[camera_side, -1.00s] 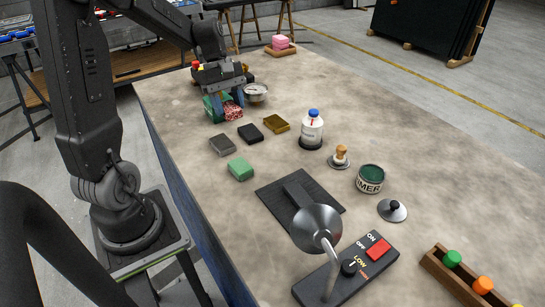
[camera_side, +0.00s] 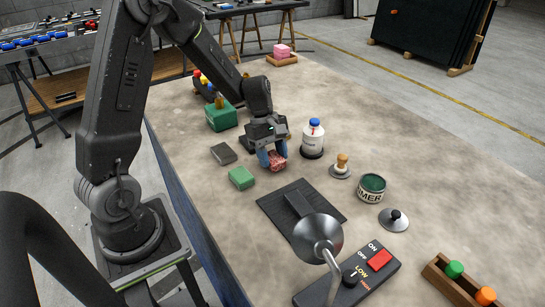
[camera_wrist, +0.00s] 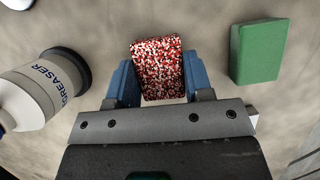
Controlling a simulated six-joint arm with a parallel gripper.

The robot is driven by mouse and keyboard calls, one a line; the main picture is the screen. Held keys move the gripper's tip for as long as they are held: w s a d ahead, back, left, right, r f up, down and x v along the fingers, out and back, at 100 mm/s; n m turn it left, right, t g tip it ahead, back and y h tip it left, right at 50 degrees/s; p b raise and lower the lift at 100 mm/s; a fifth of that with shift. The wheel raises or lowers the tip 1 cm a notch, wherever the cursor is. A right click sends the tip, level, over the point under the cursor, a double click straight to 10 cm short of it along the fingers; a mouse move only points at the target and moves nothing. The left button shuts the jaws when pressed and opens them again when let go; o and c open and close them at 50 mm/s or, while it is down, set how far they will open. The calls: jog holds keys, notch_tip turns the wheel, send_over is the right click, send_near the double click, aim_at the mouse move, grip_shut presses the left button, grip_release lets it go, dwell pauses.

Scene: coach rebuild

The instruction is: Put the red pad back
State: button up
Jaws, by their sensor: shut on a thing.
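The red pad, speckled red and white, shows in the side view (camera_side: 277,163) and the wrist view (camera_wrist: 157,68). My gripper (camera_side: 274,157) is shut on it, with a blue finger on each side in the wrist view (camera_wrist: 160,82). The pad is close to the tabletop; I cannot tell whether it touches. A green pad (camera_side: 241,178) lies to its left and nearer the camera, also in the wrist view (camera_wrist: 258,52). A grey pad (camera_side: 223,153) lies further left. My gripper mostly hides the dark pad and the gold pad behind it.
A white bottle with a blue cap (camera_side: 312,138) stands just right of my gripper, also in the wrist view (camera_wrist: 42,90). A wooden-handled stamp (camera_side: 341,165), a green tin (camera_side: 371,187) and a black mat (camera_side: 272,208) lie further right and nearer. A green box (camera_side: 221,116) is behind left.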

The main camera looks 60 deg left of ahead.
jog(key=shift+f, duration=0.45)
jog(key=shift+f, duration=0.1)
jog(key=shift+f, duration=0.25)
jog(key=o, duration=0.9)
jog(key=shift+s+f, duration=0.15)
jog(key=shift+f, duration=0.05)
jog(key=d+v, duration=0.1)
jog(key=v, duration=1.2)
jog(key=shift+s+d+r+m+t+y, duration=0.85)
jog(key=shift+s+d+r+m, duration=0.5)
jog(key=shift+s+d+m, duration=1.15)
jog(key=shift+s+d+r+m+t+y, duration=0.85)
jog(key=shift+s+d+r+m, duration=0.7)
jog(key=shift+s+m, duration=1.7)
jog(key=shift+s+d+r+m+t+y, duration=0.6)
jog(key=shift+s+d+r+m+t, duration=0.55)
jog(key=shift+s+d+m, duration=1.65)
